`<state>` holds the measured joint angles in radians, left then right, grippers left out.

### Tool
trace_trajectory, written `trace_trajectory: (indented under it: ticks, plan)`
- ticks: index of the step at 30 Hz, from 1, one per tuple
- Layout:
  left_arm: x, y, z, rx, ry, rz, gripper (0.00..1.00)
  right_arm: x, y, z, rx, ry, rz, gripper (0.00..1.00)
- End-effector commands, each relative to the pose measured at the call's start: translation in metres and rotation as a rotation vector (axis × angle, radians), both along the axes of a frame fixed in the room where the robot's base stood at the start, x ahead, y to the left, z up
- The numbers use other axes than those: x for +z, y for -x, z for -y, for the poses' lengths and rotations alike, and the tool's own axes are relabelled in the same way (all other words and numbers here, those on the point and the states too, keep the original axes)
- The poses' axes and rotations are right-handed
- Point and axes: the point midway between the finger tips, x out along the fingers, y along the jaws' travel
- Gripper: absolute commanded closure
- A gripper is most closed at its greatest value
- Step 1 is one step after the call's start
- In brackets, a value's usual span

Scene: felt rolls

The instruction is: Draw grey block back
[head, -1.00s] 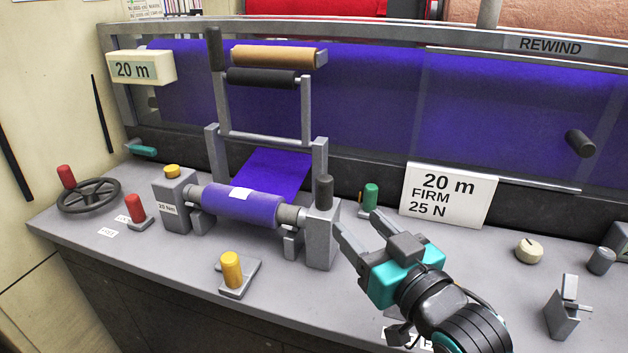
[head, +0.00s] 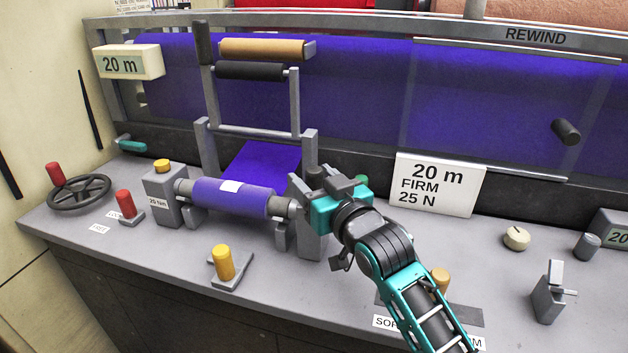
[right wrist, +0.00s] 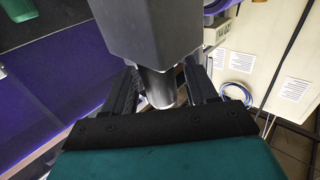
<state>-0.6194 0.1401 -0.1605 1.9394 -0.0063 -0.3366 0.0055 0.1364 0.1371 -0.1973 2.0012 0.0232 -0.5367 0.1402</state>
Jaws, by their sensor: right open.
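The grey block (head: 312,246) stands at the right end of the purple felt roll (head: 250,200), at the end of its shaft. A black knob (head: 315,174) rises from its top, partly hidden by my right gripper (head: 302,188). That gripper is at the top of the block, its jaws open around the knob. In the right wrist view a dark block (right wrist: 155,28) fills the top, and a short cylinder (right wrist: 158,88) below it sits between the two fingers. I cannot tell whether either finger touches it. My left gripper is not in view.
A yellow-handled lever (head: 223,263) stands in front of the roll. A grey post with a yellow button (head: 163,168) is at the roll's left end. A sign reading 20 m FIRM 25 N (head: 437,186) stands behind my right arm. The front middle of the bench is fairly clear.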

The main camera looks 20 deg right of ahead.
Motion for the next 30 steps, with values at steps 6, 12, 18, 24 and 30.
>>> trace_trajectory:
  ticks: [6, 12, 18, 24, 30]
  plan:
    - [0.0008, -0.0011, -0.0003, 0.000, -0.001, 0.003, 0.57, -0.0002, -0.0003, -0.0003, 0.000, 0.000, 0.000, 0.43]
    - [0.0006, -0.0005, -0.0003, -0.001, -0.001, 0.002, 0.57, -0.0002, -0.0001, -0.0001, 0.000, 0.000, 0.000, 0.61]
    - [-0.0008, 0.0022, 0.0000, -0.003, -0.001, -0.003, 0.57, -0.0003, 0.0000, -0.0001, 0.000, 0.000, 0.000, 0.80]
    - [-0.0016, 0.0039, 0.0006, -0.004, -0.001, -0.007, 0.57, -0.0004, 0.0000, -0.0001, 0.000, 0.000, -0.001, 0.99]
    - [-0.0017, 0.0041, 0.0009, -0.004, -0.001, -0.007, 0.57, -0.0005, 0.0001, -0.0002, 0.000, 0.000, -0.001, 1.00]
